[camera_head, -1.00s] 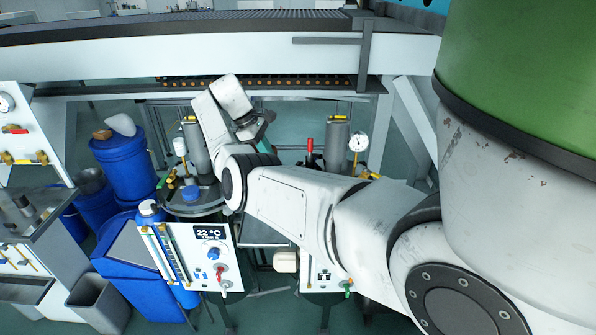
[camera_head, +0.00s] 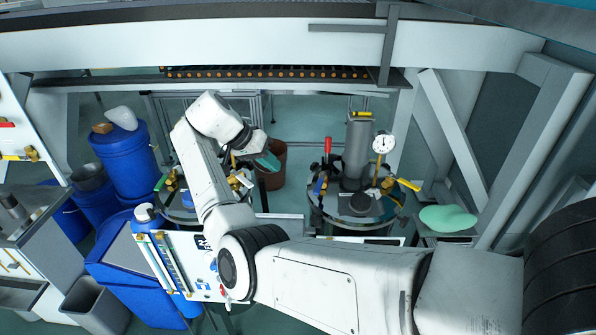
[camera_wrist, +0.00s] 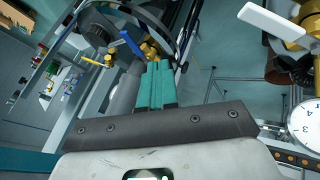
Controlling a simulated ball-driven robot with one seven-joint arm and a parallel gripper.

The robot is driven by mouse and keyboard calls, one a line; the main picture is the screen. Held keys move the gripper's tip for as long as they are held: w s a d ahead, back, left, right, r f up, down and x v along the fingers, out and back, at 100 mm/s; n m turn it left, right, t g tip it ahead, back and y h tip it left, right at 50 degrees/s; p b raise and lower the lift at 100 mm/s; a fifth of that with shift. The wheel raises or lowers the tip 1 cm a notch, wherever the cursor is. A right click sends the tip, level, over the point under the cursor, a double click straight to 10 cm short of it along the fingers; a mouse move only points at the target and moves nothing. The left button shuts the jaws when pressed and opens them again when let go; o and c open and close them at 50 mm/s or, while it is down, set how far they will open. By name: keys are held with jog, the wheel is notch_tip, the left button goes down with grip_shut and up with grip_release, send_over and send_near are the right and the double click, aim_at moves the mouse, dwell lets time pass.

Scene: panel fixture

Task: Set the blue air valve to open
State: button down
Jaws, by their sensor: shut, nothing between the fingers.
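A blue valve lever (camera_wrist: 131,44) on brass fittings (camera_wrist: 149,50) shows in the wrist view, just beyond and left of my fingertips. A blue lever (camera_head: 319,186) also stands on the left side of the right-hand vessel in the head view; I cannot tell for certain that it is the same one. My gripper (camera_head: 271,163) has teal fingers, shut and empty. It is between the two vessels in the head view, apart from the right-hand one. The fingers (camera_wrist: 157,66) point toward the brass fittings in the wrist view, with no clear contact.
The right-hand vessel carries a red handle (camera_head: 327,146), a gauge (camera_head: 384,144) and a yellow lever (camera_head: 408,185). A white lever (camera_wrist: 270,20) and a large gauge (camera_wrist: 308,122) are close on the right in the wrist view. A brown bin (camera_head: 271,180) stands behind my gripper.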

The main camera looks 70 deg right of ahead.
aim_at(320, 183)
jog(key=s+d+f+p, duration=0.3)
jog(key=s+d+f, duration=0.1)
jog(key=s+f, duration=0.3)
jog(key=shift+s+d+f, duration=0.15)
jog(key=shift+s+d, duration=0.15)
jog(key=shift+s, duration=0.1)
